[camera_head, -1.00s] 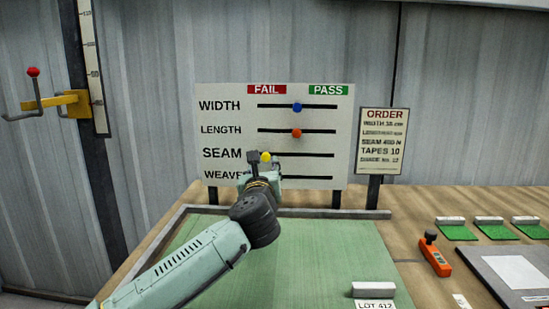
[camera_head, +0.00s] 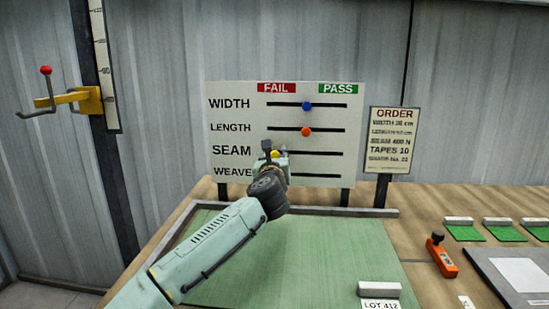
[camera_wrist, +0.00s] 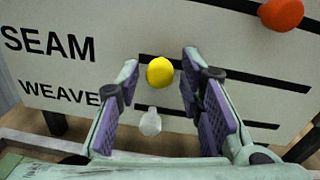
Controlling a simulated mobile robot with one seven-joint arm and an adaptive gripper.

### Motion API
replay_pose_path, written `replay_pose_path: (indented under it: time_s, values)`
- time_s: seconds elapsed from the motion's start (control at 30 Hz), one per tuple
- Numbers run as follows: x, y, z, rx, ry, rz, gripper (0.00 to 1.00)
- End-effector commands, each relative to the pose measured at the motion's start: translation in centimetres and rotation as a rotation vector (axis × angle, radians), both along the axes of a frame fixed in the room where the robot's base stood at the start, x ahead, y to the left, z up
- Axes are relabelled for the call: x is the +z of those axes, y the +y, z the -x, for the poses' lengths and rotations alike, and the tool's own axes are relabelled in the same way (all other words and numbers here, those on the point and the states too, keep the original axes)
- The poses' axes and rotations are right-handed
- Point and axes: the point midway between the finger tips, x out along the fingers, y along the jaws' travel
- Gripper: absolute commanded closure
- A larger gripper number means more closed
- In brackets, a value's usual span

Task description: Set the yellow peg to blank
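The yellow peg (camera_wrist: 160,72) sits at the left end of the SEAM slot on the white board (camera_wrist: 225,40). It is at the FAIL end, and in the head view the peg (camera_head: 275,154) is partly hidden by my gripper (camera_head: 275,148). In the wrist view my gripper (camera_wrist: 162,70) is open, its purple-padded fingers on either side of the peg with gaps showing. A white peg (camera_wrist: 150,122) sits just below, at the left end of the WEAVE slot. The FAIL label (camera_head: 276,88) is at top left of the slots, PASS (camera_head: 338,88) at top right.
The blue peg (camera_head: 307,106) and orange peg (camera_head: 306,132) sit mid-slot in the WIDTH and LENGTH rows. An ORDER sign (camera_head: 394,140) stands right of the board. A green mat (camera_head: 310,250) lies in front. An orange tool (camera_head: 441,256) lies at right.

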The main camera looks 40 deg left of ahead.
Motion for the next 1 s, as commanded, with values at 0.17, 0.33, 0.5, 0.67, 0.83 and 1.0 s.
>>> replay_pose_path:
  time_s: [0.17,0.33,0.5,0.67,0.83,1.0]
  values:
    - [0.02,-0.01,0.02,0.0,0.0,0.0,0.8]
    - [0.03,0.0,0.02,0.0,0.0,0.0,0.91]
    - [0.03,-0.01,0.02,0.0,0.0,0.0,1.0]
    - [0.03,-0.01,0.02,0.0,0.0,0.0,1.0]
    - [0.04,-0.01,0.03,0.0,0.0,0.0,1.0]
    - [0.02,-0.2,-0.1,-0.001,0.0,0.0,1.0]
